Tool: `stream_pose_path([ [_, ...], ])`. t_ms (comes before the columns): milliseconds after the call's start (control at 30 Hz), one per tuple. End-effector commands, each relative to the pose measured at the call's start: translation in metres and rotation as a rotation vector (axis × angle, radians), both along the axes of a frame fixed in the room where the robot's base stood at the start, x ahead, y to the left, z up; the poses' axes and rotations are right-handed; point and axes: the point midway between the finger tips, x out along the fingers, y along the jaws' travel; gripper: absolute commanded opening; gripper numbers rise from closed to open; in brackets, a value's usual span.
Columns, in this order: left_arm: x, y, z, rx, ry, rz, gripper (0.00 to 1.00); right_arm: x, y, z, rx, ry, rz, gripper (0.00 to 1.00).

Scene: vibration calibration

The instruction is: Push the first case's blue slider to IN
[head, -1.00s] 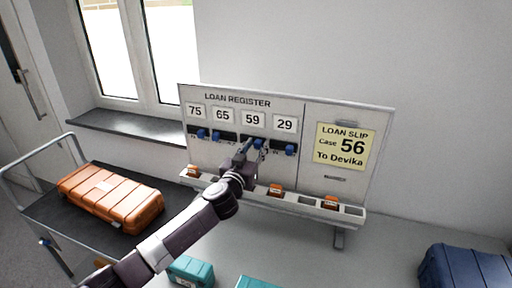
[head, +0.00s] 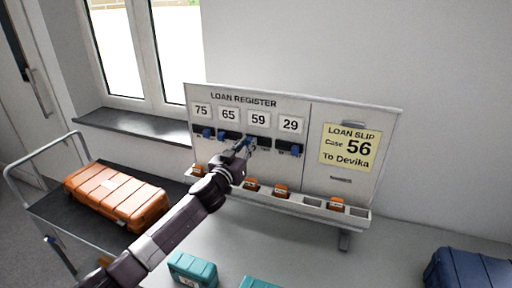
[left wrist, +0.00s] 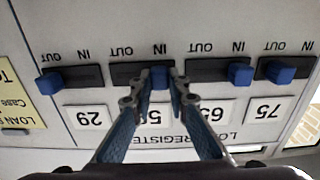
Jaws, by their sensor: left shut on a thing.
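The loan register board (head: 290,100) carries plates 75, 65, 59 and 29, each with a blue slider in a dark slot. My left gripper (head: 244,147) is shut on the blue slider under 59 (left wrist: 159,78), with one finger on either side of it. That slider sits at the IN label in the left wrist view. The slider under 65 (left wrist: 239,74) is also at IN. The sliders under 75 (left wrist: 279,73) and 29 (left wrist: 49,83) are at OUT. My right gripper is not in view.
A yellow loan slip (head: 349,147) reads case 56, to Devika. Orange pieces (head: 281,191) sit on the board's lower ledge. An orange case (head: 117,196) lies on a trolley at left. Teal cases (head: 192,268) and a blue case (head: 468,270) stand in front.

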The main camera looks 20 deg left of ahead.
Motion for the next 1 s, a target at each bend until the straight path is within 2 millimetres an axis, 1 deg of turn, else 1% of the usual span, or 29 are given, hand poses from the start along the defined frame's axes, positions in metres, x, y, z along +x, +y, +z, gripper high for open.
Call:
stream_pose_path([
  [33,0.0,0.005,-0.001,0.001,0.002,0.007,0.0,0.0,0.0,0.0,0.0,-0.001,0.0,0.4],
  [267,0.0,0.006,-0.001,0.002,0.003,0.009,0.0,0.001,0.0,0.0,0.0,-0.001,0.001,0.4],
  [300,0.001,0.006,0.0,0.002,0.003,0.009,0.19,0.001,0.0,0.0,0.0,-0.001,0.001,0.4],
  [433,0.001,0.005,0.0,0.001,0.002,0.008,0.33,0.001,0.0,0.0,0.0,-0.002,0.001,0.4],
  [767,-0.001,0.004,-0.001,0.0,0.002,0.006,0.33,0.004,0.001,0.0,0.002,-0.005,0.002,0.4],
  [867,-0.007,0.004,-0.001,0.0,0.002,0.005,0.33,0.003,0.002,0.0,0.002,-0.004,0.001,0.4],
  [1000,-0.025,0.005,-0.002,0.0,0.003,0.005,0.33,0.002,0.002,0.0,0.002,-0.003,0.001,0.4],
])
